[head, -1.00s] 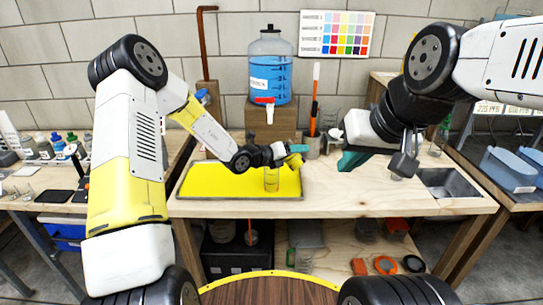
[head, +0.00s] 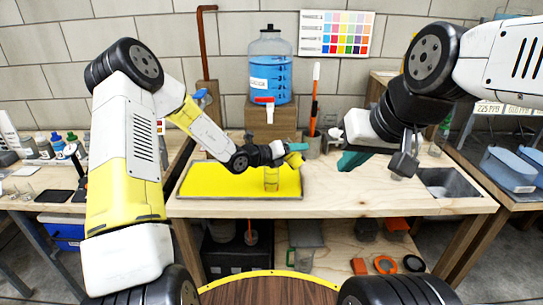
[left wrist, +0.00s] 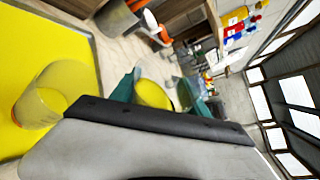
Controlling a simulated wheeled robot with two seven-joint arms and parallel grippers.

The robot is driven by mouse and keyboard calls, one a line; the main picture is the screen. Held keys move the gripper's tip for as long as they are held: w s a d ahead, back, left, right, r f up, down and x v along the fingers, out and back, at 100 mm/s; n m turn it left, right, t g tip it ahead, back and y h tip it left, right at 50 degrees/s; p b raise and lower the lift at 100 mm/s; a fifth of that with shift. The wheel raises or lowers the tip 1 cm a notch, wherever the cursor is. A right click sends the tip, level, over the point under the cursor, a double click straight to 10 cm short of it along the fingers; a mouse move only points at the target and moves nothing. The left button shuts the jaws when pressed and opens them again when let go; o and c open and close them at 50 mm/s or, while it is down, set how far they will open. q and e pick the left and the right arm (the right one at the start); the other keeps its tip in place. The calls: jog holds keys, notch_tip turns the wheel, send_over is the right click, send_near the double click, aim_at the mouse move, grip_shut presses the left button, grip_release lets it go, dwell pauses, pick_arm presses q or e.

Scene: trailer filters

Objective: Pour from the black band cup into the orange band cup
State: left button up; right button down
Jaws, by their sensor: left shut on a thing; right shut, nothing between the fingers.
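A clear cup (head: 271,179) stands upright on the yellow tray (head: 215,181), which tints it yellow; it also shows in the left wrist view (left wrist: 42,98). My left gripper (head: 297,152) is above and slightly right of this cup. In the left wrist view its teal fingers (left wrist: 160,92) are shut on a cup, with a yellow patch (left wrist: 153,94) showing between them. In the head view the held cup is mostly hidden or too small to make out. My right gripper (head: 354,160) is shut and empty over the table's right half.
A blue-filled water jug (head: 270,75) with a red tap stands on a wooden block (head: 268,119) behind the tray. A beaker with tall tools (head: 312,142) stands right of it. A sink (head: 449,184) lies at the table's right. The front right tabletop (head: 370,203) is clear.

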pick_arm(q)
jog(key=shift+f+n+h, duration=0.25)
jog(key=shift+n+h, duration=0.25)
jog(key=shift+n, duration=0.1)
dwell(1.8)
jog(key=shift+r+n+h+p, duration=0.55)
jog(key=shift+n+p, duration=0.15)
jog(key=shift+n, duration=0.1)
dwell(2.0)
